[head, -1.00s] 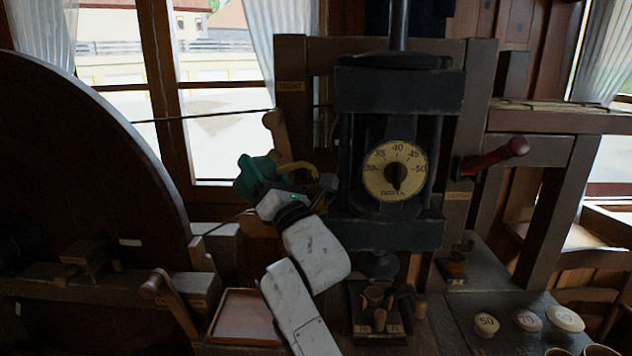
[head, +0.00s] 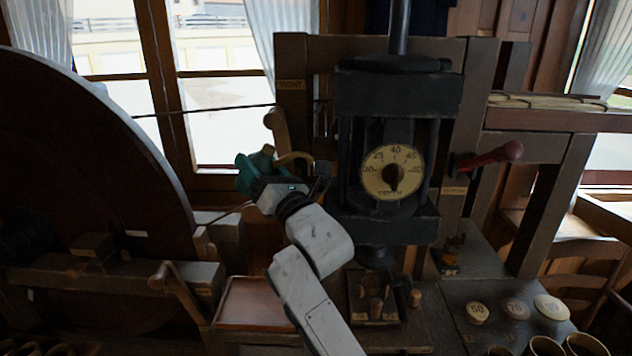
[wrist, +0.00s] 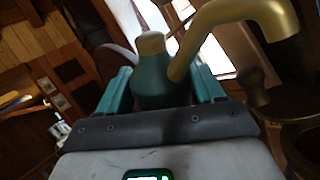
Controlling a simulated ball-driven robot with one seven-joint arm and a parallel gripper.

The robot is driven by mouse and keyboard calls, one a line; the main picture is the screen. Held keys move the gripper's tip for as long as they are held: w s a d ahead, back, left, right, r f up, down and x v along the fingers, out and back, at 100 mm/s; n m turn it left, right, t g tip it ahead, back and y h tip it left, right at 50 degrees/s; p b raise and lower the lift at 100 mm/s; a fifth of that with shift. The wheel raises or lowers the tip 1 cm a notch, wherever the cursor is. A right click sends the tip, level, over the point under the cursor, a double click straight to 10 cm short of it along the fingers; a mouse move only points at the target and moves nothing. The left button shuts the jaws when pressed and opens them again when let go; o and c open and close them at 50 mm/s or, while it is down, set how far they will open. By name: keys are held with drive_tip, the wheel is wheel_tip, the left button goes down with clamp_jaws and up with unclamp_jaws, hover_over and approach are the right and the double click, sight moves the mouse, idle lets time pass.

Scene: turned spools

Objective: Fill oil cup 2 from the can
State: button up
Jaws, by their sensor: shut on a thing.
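My gripper (head: 250,176) is shut on the oil can, left of the dark press. The can (wrist: 165,80) has a teal body, a brass cap and a curved brass spout (wrist: 238,22). A round brass-coloured cup-like part (wrist: 306,145) is below the spout tip at the wrist view's right edge. I cannot tell whether it is oil cup 2. No oil stream shows.
The press with its round dial (head: 393,172) stands just right of my gripper. A large dark wheel (head: 90,150) is at the left.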

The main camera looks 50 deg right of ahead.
drive_tip(key=n+g, duration=0.1)
drive_tip(key=w+r+n+g+y, duration=0.1)
drive_tip(key=n, duration=0.1)
drive_tip(key=a+r+n+g+y, duration=0.1)
drive_tip(key=n, duration=0.1)
drive_tip(key=shift+w+r+g, duration=0.1)
drive_tip(key=shift+w+g, duration=0.15)
drive_tip(key=shift+g, duration=0.15)
idle(0.3)
